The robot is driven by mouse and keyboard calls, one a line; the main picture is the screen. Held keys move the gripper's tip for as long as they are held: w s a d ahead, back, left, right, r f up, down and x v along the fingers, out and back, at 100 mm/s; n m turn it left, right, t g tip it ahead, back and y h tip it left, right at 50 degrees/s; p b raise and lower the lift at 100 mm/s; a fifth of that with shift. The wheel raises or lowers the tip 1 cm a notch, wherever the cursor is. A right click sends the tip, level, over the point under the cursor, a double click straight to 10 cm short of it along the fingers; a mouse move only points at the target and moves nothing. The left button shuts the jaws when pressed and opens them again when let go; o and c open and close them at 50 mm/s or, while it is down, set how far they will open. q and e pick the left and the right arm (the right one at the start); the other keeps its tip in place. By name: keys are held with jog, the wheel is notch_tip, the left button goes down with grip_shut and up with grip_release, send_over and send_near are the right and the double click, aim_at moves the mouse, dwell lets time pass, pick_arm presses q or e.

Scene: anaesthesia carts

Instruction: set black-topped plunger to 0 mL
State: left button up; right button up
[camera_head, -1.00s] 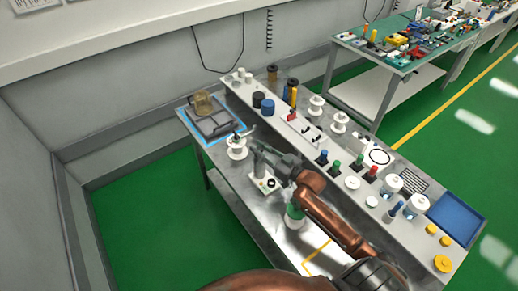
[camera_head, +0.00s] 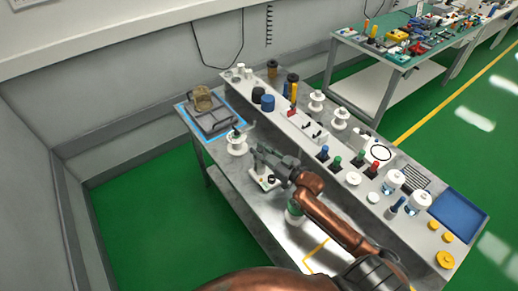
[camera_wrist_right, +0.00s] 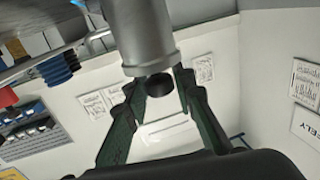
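My right gripper (camera_head: 259,153) is low over the near bench, above a small white plate (camera_head: 266,184) with a dark round spot on it. In the right wrist view, the two green fingers (camera_wrist_right: 160,82) stand apart. A dark round end (camera_wrist_right: 159,85), possibly the black-topped plunger, shows between their tips. A thick grey cylinder (camera_wrist_right: 147,38) lies just beyond it and partly overlaps the fingertips. I cannot tell whether the fingers touch the dark end. No scale or mL marks can be read. My left gripper is not in view.
A white spool (camera_head: 237,146) and a blue-edged tray (camera_head: 208,124) stand to the left on the bench. The raised white shelf behind carries bottles, spools and a blue tray (camera_head: 459,213). A green-banded item (camera_head: 294,211) stands close to my right arm.

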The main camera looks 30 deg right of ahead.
aim_at(259, 149)
jog(key=o, duration=0.4)
jog(key=shift+r, duration=0.1)
notch_tip(259, 149, up, 10)
dwell(0.5)
jog(key=shift+a, duration=0.1)
